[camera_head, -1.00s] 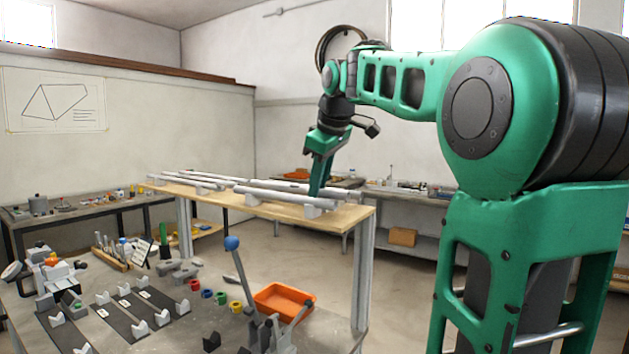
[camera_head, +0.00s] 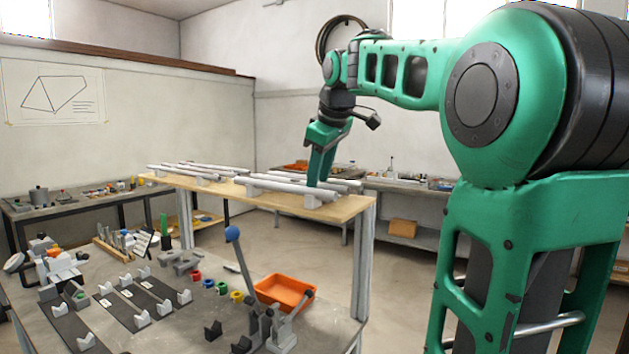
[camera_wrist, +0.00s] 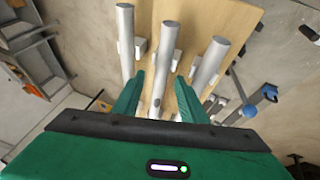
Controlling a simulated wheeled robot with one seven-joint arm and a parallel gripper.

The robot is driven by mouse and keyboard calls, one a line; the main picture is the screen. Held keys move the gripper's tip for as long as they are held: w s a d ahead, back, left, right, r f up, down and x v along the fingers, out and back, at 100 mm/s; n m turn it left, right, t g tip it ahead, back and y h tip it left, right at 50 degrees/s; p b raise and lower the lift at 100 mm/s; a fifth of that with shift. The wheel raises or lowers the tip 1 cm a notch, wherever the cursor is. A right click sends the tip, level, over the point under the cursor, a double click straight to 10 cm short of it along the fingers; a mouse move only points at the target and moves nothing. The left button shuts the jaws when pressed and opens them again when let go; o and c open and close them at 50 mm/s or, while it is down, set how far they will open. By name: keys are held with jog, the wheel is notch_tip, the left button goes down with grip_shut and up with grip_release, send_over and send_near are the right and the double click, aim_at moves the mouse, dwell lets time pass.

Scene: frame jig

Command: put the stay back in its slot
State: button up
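Several pale grey tubes lie on supports on a raised wooden shelf (camera_head: 345,207); I cannot tell which one is the stay. My gripper (camera_head: 316,183) points down at the right-hand group of tubes. In the wrist view my gripper (camera_wrist: 157,90) has its two green fingers apart, one on each side of the middle tube (camera_wrist: 167,52). Gaps show between the fingers and this tube. A left tube (camera_wrist: 126,40) and a right tube (camera_wrist: 210,62) lie outside the fingers. V-shaped cradles on dark strips (camera_head: 128,303) stand empty on the lower bench.
A blue-knobbed lever (camera_head: 233,235) rises from the lower bench beside an orange tray (camera_head: 287,292). Small coloured rings (camera_head: 221,288) and tools lie around it. A second group of tubes (camera_head: 195,170) lies on the shelf's left half.

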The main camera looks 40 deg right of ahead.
jog(key=v, duration=1)
jog(key=shift+r, duration=0.1)
dwell(0.3)
